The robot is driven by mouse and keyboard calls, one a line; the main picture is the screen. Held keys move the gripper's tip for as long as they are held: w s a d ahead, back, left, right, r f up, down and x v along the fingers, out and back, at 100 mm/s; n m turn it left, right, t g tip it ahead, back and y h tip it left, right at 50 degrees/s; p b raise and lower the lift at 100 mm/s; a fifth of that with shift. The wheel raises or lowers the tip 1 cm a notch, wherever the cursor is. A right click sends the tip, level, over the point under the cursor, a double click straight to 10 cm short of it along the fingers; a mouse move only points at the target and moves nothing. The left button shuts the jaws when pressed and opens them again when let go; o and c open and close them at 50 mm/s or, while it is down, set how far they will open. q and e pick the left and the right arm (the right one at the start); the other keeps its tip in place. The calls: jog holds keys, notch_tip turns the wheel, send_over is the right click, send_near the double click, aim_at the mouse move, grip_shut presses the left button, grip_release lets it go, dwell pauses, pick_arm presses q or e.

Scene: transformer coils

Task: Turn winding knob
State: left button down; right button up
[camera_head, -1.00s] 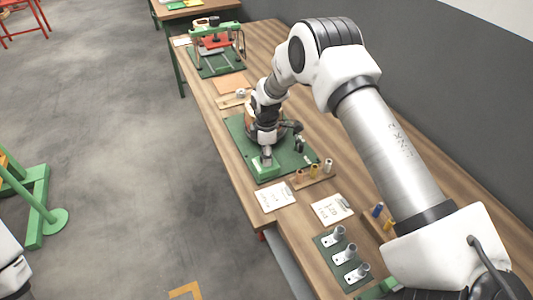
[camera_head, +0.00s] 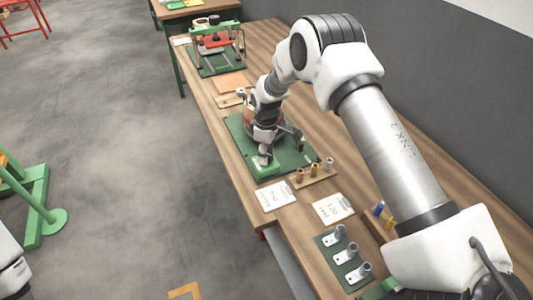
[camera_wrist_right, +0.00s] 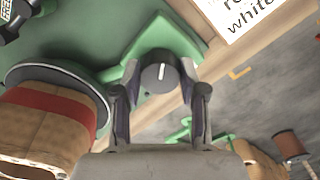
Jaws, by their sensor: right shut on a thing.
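The winding knob (camera_wrist_right: 158,72) is a dark round knob with a white pointer line, on a green housing (camera_wrist_right: 158,36) in the right wrist view. My right gripper (camera_wrist_right: 160,90) has its two fingers on either side of the knob and is shut on it. In the head view my right gripper (camera_head: 265,155) reaches down to the green housing at the near end of the green base plate (camera_head: 291,164); the knob itself is hidden there. My left gripper is not in view; only a piece of white arm shows at the lower left edge.
A brown coil with a red band (camera_wrist_right: 45,115) lies beside the gripper. White cards (camera_head: 275,196) and a rack of small spools (camera_head: 314,172) sit near the plate. A green board with metal lugs (camera_head: 346,252) is nearer. A red and green press (camera_head: 215,45) stands farther back.

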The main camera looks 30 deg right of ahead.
jog(key=m, duration=0.6)
jog(key=shift+m, duration=0.4)
dwell(0.5)
jog(key=o, duration=1.1)
notch_tip(320, 180, up, 12)
jog(key=shift+f, duration=0.1)
